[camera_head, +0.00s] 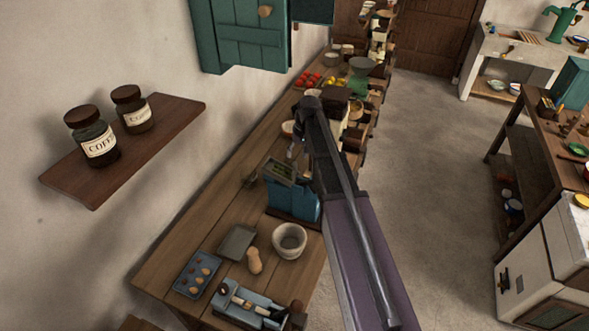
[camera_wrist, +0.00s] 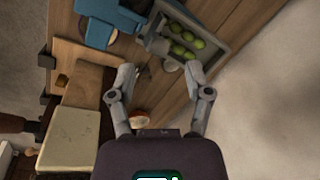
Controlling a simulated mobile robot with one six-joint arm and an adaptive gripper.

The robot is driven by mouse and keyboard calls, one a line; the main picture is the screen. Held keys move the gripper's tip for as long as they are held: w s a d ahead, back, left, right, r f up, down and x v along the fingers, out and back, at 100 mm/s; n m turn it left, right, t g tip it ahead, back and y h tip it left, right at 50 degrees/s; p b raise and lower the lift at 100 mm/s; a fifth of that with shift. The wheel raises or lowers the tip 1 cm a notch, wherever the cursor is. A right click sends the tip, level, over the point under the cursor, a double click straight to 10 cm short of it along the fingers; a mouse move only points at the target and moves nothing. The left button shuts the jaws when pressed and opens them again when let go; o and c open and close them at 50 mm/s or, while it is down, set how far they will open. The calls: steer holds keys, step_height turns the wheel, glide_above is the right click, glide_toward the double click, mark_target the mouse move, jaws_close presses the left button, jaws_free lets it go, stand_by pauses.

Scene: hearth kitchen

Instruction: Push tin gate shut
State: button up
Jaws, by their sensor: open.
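A grey metal tin or tray (camera_wrist: 226,58) holding several green round fruits (camera_wrist: 183,50) lies beyond my fingers in the wrist view, joined to or beside a blue body (camera_wrist: 108,22). In the head view the blue body (camera_head: 292,203) stands on the long wooden bench, with the grey tray (camera_head: 270,166) at its top. I cannot make out which part is the tin's gate or how far it stands open. My gripper (camera_wrist: 160,78) is open and empty, its fingers apart and short of the tin.
A red-rimmed bowl (camera_wrist: 141,119) sits close to my fingers. Coffee jars (camera_head: 138,112) stand on a wall shelf. The floor (camera_head: 430,180) right of the bench is clear.

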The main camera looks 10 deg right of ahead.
mark_target(295, 164)
steer(key=shift+a+f+b, duration=0.25)
steer(key=shift+f+b, duration=0.9)
steer(key=shift+f, duration=0.1)
steer(key=shift+a+f+b, duration=0.2)
steer(key=shift+f+b, duration=0.9)
steer(key=shift+f, duration=0.15)
steer(key=shift+c, duration=0.3)
